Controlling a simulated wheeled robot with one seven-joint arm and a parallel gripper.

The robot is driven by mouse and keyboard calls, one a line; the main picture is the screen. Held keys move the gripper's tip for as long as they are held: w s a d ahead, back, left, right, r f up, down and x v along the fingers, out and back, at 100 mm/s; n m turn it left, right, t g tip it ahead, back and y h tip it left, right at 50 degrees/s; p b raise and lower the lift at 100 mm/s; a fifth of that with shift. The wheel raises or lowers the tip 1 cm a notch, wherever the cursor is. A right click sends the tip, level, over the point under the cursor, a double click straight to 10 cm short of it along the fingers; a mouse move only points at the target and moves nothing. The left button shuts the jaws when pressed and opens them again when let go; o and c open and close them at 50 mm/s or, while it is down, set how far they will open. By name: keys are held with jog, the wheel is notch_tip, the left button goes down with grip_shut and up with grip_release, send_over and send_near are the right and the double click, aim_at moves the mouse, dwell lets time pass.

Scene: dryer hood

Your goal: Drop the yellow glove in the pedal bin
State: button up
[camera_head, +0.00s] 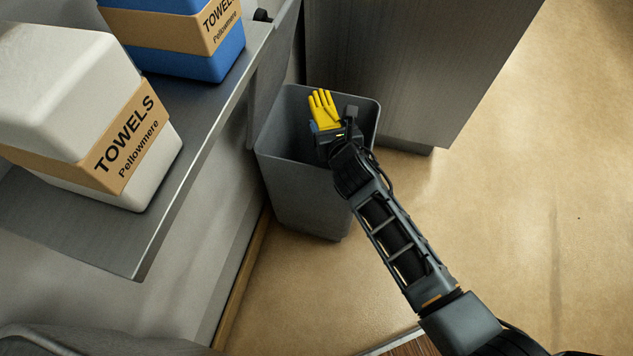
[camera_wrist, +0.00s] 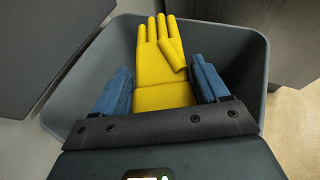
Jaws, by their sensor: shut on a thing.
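The yellow glove (camera_head: 323,108) is held over the open mouth of the grey pedal bin (camera_head: 300,185). In the wrist view the glove (camera_wrist: 163,65) lies between the blue fingers of my gripper (camera_wrist: 163,88), fingers of the glove pointing away from me. My gripper (camera_head: 325,127) is shut on the glove. The bin's rim (camera_wrist: 259,75) surrounds the glove and gripper in the wrist view. The bin's lid stands raised at its left side. The bin's floor is mostly hidden.
A metal shelf (camera_head: 150,235) at the left carries a white towel pack (camera_head: 70,85) and a blue towel pack (camera_head: 180,40). A grey cabinet (camera_head: 410,60) stands behind and right of the bin. The tan floor at the right is clear.

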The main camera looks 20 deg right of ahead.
jog(key=shift+f, duration=0.25)
jog(key=o, duration=1.1)
jog(key=shift+c, duration=0.2)
jog(key=shift+s, duration=0.15)
jog(key=p+v, duration=0.1)
jog(key=v, duration=0.6)
jog(key=shift+s+p, duration=0.25)
jog(key=shift+p, duration=0.15)
jog(key=shift+r, duration=0.1)
